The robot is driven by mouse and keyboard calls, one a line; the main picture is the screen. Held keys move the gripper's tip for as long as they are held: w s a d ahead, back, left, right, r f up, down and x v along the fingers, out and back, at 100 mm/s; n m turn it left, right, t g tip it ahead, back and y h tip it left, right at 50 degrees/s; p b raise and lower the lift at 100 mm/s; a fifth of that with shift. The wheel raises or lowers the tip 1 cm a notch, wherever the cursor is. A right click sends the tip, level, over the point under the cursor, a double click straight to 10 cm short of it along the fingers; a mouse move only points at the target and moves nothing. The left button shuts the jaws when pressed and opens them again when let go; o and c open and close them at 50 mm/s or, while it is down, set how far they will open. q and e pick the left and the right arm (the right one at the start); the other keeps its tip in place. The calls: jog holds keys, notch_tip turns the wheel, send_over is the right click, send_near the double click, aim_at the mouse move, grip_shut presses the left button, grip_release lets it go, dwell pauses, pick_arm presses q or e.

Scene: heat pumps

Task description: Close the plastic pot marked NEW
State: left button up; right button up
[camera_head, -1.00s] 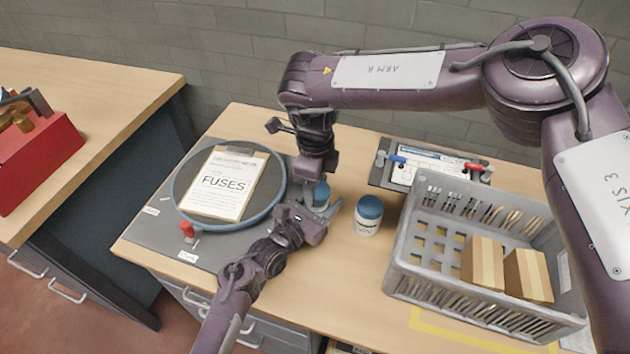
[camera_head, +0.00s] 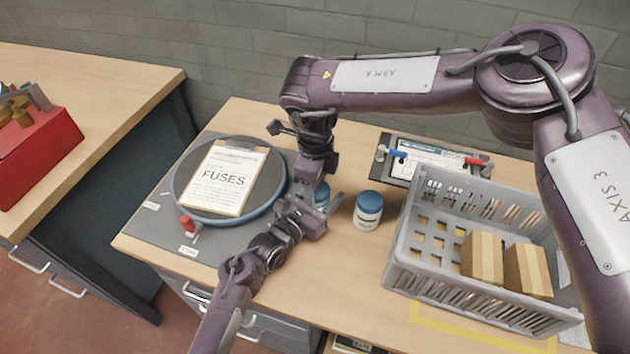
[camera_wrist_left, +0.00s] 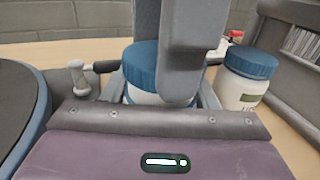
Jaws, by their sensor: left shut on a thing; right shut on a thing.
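A white plastic pot with a blue lid (camera_head: 322,193) stands upright at the turntable's right. It is mostly hidden by my grippers, and its label is hidden. My left gripper (camera_head: 328,208) is shut on this pot from the front, low at its sides. In the left wrist view the pot (camera_wrist_left: 142,70) sits between its fingers. My right gripper (camera_head: 318,190) comes down from above and is shut on the pot's lid; one finger covers much of it in the wrist view. A second white pot with a blue lid (camera_head: 368,211) stands just right, apart; its label is too small to read.
A round turntable (camera_head: 271,197) with a FUSES sheet (camera_head: 224,180) is left. A panel with blue and red handles (camera_head: 436,160) lies behind. Bench is clear in front of the second pot.

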jog(key=shift+f, duration=0.5)
jog(key=shift+s+d+f, duration=0.1)
jog(key=shift+s+f, duration=0.05)
jog(key=shift+f, duration=0.15)
dwell(0.4)
jog(key=shift+r, duration=0.2)
jog(key=shift+r, duration=0.25)
dwell(0.5)
jog(key=shift+r, duration=0.1)
jog(key=shift+f, duration=0.6)
dwell(0.6)
jog(key=shift+r, duration=0.3)
dwell(0.3)
